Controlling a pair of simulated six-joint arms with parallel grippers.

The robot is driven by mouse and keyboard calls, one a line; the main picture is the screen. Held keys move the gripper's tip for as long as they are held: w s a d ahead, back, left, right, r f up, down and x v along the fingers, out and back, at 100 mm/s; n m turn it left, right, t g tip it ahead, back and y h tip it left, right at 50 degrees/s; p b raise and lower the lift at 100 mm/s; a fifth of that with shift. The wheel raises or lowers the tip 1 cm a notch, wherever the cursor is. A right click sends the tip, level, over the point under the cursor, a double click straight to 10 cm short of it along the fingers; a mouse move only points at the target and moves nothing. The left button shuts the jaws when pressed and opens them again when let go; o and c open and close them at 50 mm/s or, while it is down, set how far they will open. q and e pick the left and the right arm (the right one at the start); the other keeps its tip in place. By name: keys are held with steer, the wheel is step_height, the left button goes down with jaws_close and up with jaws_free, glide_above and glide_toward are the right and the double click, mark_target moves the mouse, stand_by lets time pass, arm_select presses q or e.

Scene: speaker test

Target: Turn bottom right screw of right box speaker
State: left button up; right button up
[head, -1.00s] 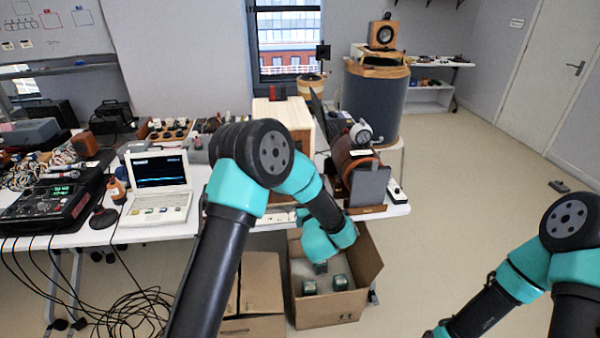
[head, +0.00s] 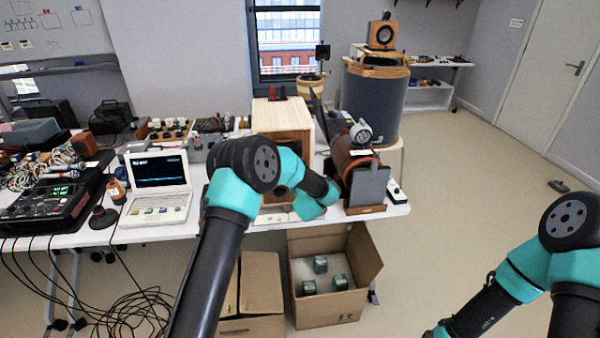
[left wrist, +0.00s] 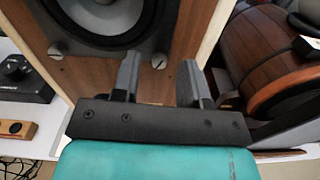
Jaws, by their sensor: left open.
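The wooden box speaker (head: 281,122) stands on the table behind my left arm, which hides most of its front in the head view. In the left wrist view its brown front panel (left wrist: 92,72) fills the upper left, with the dark round woofer (left wrist: 100,22). The bottom right screw (left wrist: 159,61) is a pale round head below the woofer; the bottom left screw (left wrist: 57,48) also shows. My left gripper (left wrist: 161,66) is open, its two dark fingers on either side of the bottom right screw in the picture. Contact cannot be told. My right gripper is out of view.
A barrel-shaped wooden speaker (head: 352,168) stands close on the right, also in the left wrist view (left wrist: 262,58). A white laptop (head: 158,178) is to the left. A cardboard box (head: 325,308) with small boxes sits on the floor below the table edge.

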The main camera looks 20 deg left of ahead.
arm_select(q)
steer(key=shift+w+a, duration=0.3)
steer(key=shift+w, duration=0.25)
jaws_close()
